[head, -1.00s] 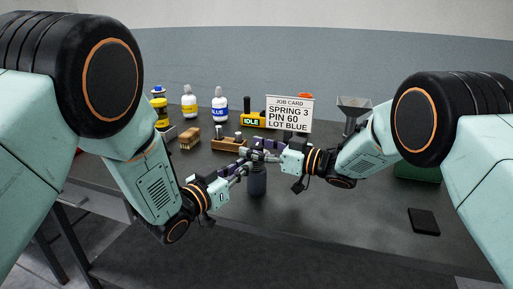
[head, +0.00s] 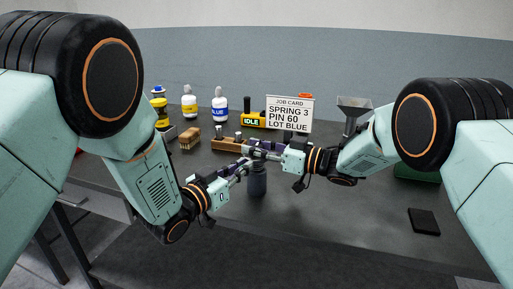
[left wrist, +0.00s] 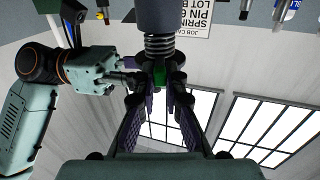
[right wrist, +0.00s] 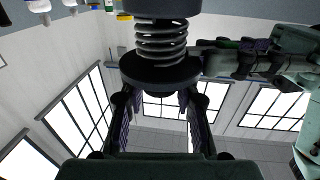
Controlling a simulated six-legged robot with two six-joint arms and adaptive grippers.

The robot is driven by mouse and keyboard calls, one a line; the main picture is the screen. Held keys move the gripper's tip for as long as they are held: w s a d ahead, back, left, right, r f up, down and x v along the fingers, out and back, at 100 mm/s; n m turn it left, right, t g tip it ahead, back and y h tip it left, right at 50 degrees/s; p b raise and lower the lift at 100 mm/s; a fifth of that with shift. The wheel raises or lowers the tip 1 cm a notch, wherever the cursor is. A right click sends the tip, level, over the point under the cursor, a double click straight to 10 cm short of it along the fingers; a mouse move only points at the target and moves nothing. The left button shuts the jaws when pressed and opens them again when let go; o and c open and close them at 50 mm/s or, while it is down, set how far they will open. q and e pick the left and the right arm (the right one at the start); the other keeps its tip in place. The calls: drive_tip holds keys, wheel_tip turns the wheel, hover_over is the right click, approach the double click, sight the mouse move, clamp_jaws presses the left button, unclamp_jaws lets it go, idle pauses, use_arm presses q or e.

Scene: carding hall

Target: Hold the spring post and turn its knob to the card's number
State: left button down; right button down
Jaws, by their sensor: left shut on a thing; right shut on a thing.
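The spring post (head: 257,182) stands upright near the table's front, its dark lower body showing. Its coil spring shows in the left wrist view (left wrist: 159,46) and the right wrist view (right wrist: 160,42). My left gripper (head: 245,168) is shut on the post from the left. My right gripper (head: 262,153) reaches in from the right, higher up, shut at the dark round knob (right wrist: 160,72). Fingers hide much of the knob, and I cannot read its numbers. The job card (head: 289,113) reads SPRING 3, PIN 60, LOT BLUE.
Behind are a wooden block with pegs (head: 229,145), a brush (head: 189,139), yellow (head: 190,107) and blue (head: 220,107) labelled bottles, a yellow IDLE unit (head: 254,122) and a funnel (head: 354,107). A black slab (head: 424,221) lies right. The table's front right is mostly clear.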

drive_tip(key=c, duration=1)
unclamp_jaws()
drive_tip(key=shift+o, duration=0.2)
drive_tip(key=v, duration=1.2)
use_arm(q)
drive_tip(key=c, duration=1.3)
unclamp_jaws()
drive_tip(key=shift+c, duration=0.2)
